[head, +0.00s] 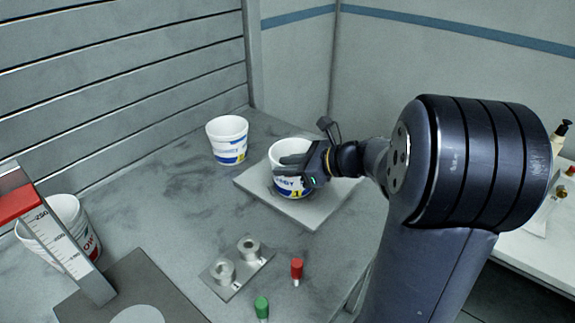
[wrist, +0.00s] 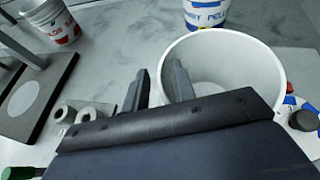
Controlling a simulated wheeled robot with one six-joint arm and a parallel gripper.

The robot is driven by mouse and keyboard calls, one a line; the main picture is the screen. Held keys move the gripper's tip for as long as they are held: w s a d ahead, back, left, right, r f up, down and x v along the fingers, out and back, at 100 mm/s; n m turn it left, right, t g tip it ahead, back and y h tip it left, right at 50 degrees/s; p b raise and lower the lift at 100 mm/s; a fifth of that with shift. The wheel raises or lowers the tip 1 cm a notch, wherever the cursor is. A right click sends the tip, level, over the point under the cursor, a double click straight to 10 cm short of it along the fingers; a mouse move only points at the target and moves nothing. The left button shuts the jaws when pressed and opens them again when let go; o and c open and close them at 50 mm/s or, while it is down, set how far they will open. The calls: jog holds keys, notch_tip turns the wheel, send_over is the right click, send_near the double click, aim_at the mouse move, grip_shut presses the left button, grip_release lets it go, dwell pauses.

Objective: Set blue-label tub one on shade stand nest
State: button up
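A white tub with a blue label and a yellow patch reading 1 (head: 291,186) stands upright on a pale grey square plate (head: 322,211) in the head view. My gripper (head: 296,162) is at its rim. In the wrist view the tub's open mouth (wrist: 240,75) is close at the right. My gripper's fingers (wrist: 160,88) straddle its near left wall, one inside and one outside. Whether they press on the wall cannot be made out. A dark base with a pale disc (head: 140,314) and an upright scale with a red piece (head: 16,203) are at the left.
A second blue-label tub (head: 227,139) stands behind, and a red-label tub (head: 62,236) stands at the left. A metal block with two rings (head: 237,268), a red-capped piece (head: 296,271) and a green-capped piece (head: 261,307) are in front. Slatted wall behind.

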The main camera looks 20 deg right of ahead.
jog(key=shift+r, duration=0.2)
jog(key=v, duration=1.2)
jog(key=shift+f, duration=0.1)
